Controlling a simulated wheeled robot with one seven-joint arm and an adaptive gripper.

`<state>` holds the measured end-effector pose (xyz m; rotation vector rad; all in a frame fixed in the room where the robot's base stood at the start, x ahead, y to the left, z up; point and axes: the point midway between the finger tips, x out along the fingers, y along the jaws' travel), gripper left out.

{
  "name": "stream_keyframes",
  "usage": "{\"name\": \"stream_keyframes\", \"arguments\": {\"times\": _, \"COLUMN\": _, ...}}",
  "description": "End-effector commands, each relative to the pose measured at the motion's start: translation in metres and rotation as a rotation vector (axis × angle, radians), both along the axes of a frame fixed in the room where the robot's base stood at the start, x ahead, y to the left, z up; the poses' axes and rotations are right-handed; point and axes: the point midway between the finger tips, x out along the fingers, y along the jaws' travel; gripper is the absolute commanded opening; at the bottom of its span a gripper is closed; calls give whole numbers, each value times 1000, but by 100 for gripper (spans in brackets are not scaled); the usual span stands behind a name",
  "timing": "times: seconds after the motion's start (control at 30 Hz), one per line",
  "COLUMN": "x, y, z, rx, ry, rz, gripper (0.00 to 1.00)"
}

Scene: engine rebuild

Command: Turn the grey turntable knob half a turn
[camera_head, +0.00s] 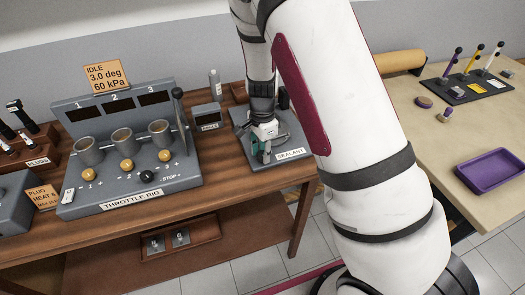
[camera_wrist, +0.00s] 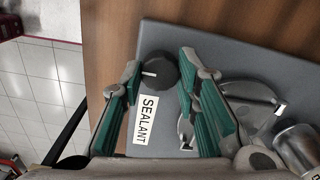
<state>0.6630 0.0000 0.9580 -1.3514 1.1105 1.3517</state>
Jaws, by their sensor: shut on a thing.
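The dark grey turntable knob (camera_wrist: 160,70) is between my fingertips in the wrist view, with a white pointer mark on it that points left. My gripper (camera_wrist: 158,72) has its green-padded fingers shut on the knob. A pale metallic round turntable (camera_wrist: 245,93) shows to the right of the knob, partly hidden by my right finger. Both sit on the grey sealant station plate (camera_wrist: 275,68). In the head view my gripper (camera_head: 262,154) is low over that plate (camera_head: 290,130); there it hides the knob.
The throttle rig (camera_head: 130,197) stands left of the station on the wooden bench. A metal cylinder (camera_wrist: 298,145) stands near the turntable, close to my right finger. A second table with a purple tray (camera_head: 495,170) is at the right.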

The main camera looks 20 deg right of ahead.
Motion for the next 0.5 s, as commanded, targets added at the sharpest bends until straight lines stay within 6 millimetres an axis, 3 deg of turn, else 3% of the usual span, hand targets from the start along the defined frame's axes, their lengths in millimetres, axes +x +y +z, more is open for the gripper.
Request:
{"name": "stream_keyframes", "arguments": {"times": 0.03, "x": 1, "y": 0, "z": 0, "rx": 0, "ry": -1, "rz": 1, "gripper": 34}}
{"name": "stream_keyframes", "arguments": {"times": 0.1, "x": 1, "y": 0, "z": 0, "rx": 0, "ry": -1, "rz": 1, "gripper": 49}}
{"name": "stream_keyframes", "arguments": {"times": 0.5, "x": 1, "y": 0, "z": 5, "rx": 0, "ry": -2, "rz": 2, "gripper": 50}}
